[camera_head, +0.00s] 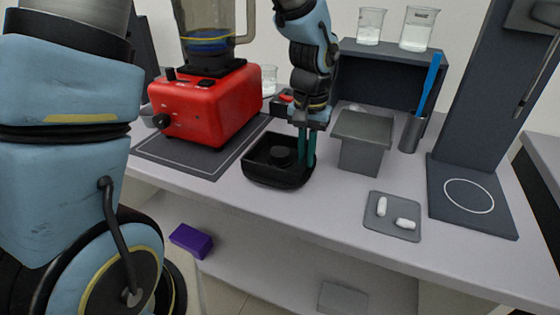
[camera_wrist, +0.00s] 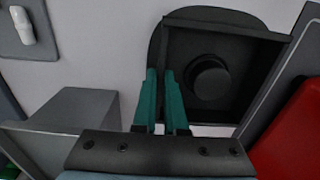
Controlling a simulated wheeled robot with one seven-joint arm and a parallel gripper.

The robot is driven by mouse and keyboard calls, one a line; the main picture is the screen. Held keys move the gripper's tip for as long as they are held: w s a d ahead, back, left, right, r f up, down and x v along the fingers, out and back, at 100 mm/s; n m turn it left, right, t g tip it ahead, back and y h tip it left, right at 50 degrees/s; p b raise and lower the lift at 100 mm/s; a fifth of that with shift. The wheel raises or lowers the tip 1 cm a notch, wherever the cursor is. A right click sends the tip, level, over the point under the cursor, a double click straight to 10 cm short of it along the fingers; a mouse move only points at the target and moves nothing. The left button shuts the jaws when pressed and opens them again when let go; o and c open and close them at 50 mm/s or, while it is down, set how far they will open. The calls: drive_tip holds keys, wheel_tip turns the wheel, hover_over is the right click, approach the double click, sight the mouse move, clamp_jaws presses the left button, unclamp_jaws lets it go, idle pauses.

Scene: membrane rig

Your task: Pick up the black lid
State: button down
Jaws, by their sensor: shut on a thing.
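A round black piece with a raised top, likely the black lid (camera_head: 281,156), lies inside an open black tray (camera_head: 262,171) on the bench. In the wrist view the round piece (camera_wrist: 210,79) sits within the tray's walls (camera_wrist: 226,20). My gripper (camera_head: 307,163) points down at the tray's right side. Its teal fingers, also in the wrist view (camera_wrist: 162,76), are close together with the tray's wall between their tips. They are apart from the round piece. The exact contact at the tips is partly hidden.
A red blender (camera_head: 208,108) stands on a dark mat left of the tray. A grey block stand (camera_head: 361,138) is close on the right. Beyond are a cup with a blue tool (camera_head: 411,132) and a grey plate with two white pieces (camera_head: 392,228). Bench in front is clear.

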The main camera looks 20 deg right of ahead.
drive_tip(key=shift+r, duration=0.15)
wheel_tip(320, 180, up, 10)
drive_tip(key=b, duration=0.1)
drive_tip(key=shift+r, duration=0.15)
idle(0.3)
idle(1.0)
